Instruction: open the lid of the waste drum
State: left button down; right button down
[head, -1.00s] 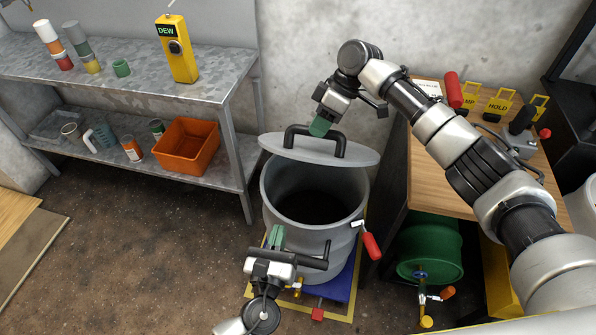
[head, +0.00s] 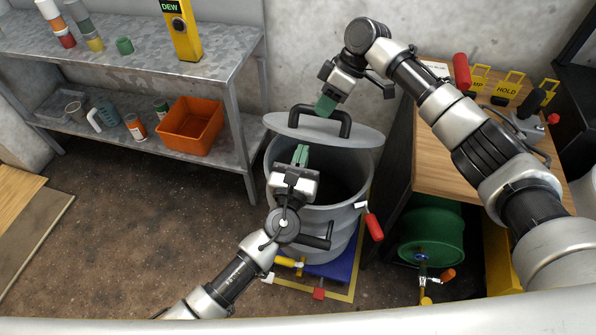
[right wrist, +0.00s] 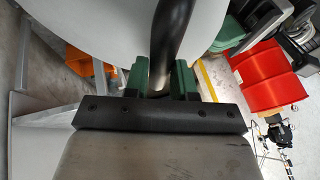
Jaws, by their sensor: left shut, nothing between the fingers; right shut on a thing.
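My right gripper (head: 325,106) is shut on the lid handle; the right wrist view shows the black handle (right wrist: 167,45) between the green fingers (right wrist: 161,80) and the pale lid (right wrist: 110,25) beyond. My left gripper (head: 301,155) is shut and empty, over the drum's left front rim, just below the lid in the picture.
A red-handled lever (head: 373,227) sticks out at the drum's right side. A metal shelf (head: 225,65) with an orange bin (head: 190,126) stands at the left. A wooden bench (head: 440,165) and a green drum (head: 432,236) are at the right.

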pick_arm(q)
jog(key=shift+w+r, duration=0.15)
jog(key=shift+r, duration=0.1)
pick_arm(e)
jog(key=shift+w+d+f, duration=0.1)
jog(key=shift+d+f, duration=0.2)
jog(key=shift+f, duration=0.05)
pick_arm(q)
jog(key=shift+w+d+r, duration=0.15)
jog(key=shift+w+r, duration=0.2)
jog(key=shift+r, duration=0.3)
jog(key=shift+w+r, duration=0.2)
jog(key=shift+r, duration=0.15)
pick_arm(e)
jog(key=shift+f, duration=0.1)
jog(key=shift+a, duration=0.1)
jog(key=c, duration=1.2)
grip_release()
pick_arm(q)
jog(key=shift+w+d+f, duration=0.1)
jog(key=shift+w+f, duration=0.15)
jog(key=shift+w, duration=0.05)
pick_arm(e)
jog(key=shift+o, duration=1.3)
jog(key=shift+w+f, duration=0.1)
jog(key=shift+w, duration=0.15)
pick_arm(q)
jog(key=shift+s, duration=0.1)
pick_arm(e)
jog(key=shift+r, duration=0.2)
